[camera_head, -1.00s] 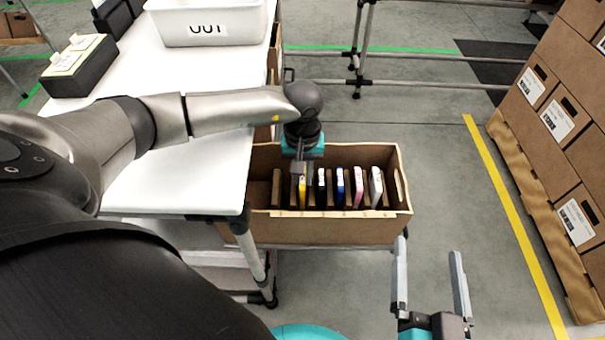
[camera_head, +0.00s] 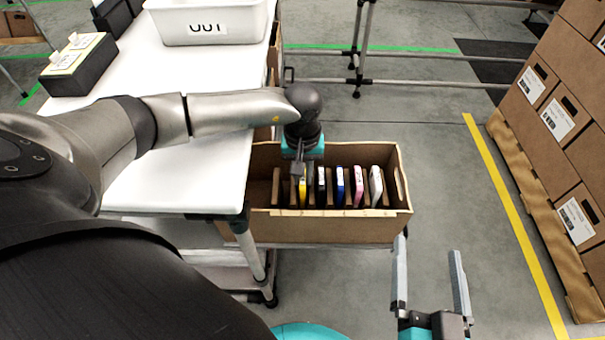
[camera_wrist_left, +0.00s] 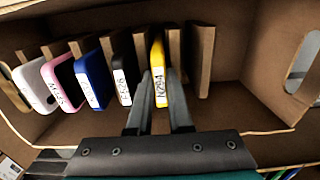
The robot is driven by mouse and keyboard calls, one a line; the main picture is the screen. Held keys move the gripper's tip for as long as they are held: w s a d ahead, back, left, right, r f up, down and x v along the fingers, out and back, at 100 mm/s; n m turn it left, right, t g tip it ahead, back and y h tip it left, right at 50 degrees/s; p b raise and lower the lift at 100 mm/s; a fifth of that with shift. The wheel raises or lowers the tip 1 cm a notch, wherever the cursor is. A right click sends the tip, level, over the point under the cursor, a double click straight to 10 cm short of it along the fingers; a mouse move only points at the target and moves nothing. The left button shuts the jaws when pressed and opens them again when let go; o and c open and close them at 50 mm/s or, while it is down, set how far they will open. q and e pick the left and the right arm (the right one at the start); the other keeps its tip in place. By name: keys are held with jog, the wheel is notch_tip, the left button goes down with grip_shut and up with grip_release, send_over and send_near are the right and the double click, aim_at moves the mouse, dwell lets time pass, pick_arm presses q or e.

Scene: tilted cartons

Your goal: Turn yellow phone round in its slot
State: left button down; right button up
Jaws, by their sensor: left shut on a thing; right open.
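The yellow phone (camera_wrist_left: 159,85) stands on edge in a slot of the cardboard carton (camera_head: 330,228), with a white label facing up. In the head view only a strip of the yellow phone (camera_head: 302,194) shows below my gripper. My left gripper (camera_head: 300,175) points down into the carton. In the left wrist view the fingers of my left gripper (camera_wrist_left: 159,75) are shut on the yellow phone, one on each side. My right gripper (camera_head: 430,270) is open and empty, in front of the carton and to its right, above the floor.
Black (camera_wrist_left: 122,82), blue (camera_wrist_left: 90,80), pink (camera_wrist_left: 62,82) and white (camera_wrist_left: 37,86) phones stand in neighbouring slots between cardboard dividers. A white table (camera_head: 180,170) adjoins the carton on the left. Stacked cartons (camera_head: 560,110) stand at the right, beyond clear floor.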

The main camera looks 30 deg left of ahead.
pick_arm(q)
jog(key=c, duration=0.8)
grip_release()
jog(key=shift+o, duration=0.2)
